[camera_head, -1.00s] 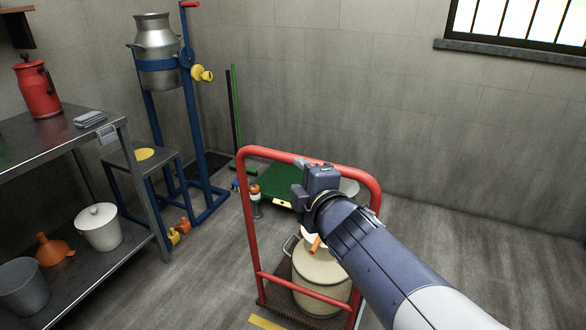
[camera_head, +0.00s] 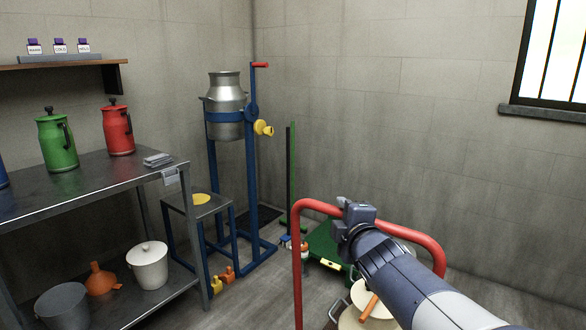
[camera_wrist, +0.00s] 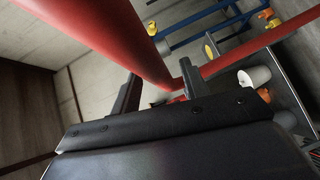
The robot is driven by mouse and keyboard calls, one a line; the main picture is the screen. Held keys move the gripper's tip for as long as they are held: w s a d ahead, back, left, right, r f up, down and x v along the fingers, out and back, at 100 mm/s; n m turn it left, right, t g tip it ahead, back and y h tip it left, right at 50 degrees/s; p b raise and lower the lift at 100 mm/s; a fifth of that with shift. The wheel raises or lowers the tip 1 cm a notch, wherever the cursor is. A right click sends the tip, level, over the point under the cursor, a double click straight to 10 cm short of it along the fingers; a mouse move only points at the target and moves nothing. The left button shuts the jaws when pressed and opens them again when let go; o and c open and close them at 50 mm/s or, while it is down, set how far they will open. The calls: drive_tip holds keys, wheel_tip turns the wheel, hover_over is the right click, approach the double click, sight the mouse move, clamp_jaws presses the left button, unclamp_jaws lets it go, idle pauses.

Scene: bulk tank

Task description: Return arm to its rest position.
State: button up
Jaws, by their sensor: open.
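My gripper (camera_head: 350,212) is at the end of my grey arm, which reaches in from the lower right in the head view. It appears in front of the red tubular handle (camera_head: 298,250) of a trolley. In the wrist view my gripper's two dark fingers (camera_wrist: 159,84) stand apart, with nothing visibly held between them. The red tube (camera_wrist: 105,35) passes close by the fingers there; I cannot tell whether it touches them. A cream pot (camera_head: 365,296) with a lid stands low behind my arm, partly hidden.
A steel table (camera_head: 85,190) with a green jug (camera_head: 57,142) and red jug (camera_head: 117,130) stands left. A blue stand (camera_head: 252,180) holds a metal can (camera_head: 226,105). A green platform scale (camera_head: 325,243) is behind the trolley. The wall side at right looks clear.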

drive_tip(key=shift+w, duration=0.6)
drive_tip(key=shift+f, duration=0.1)
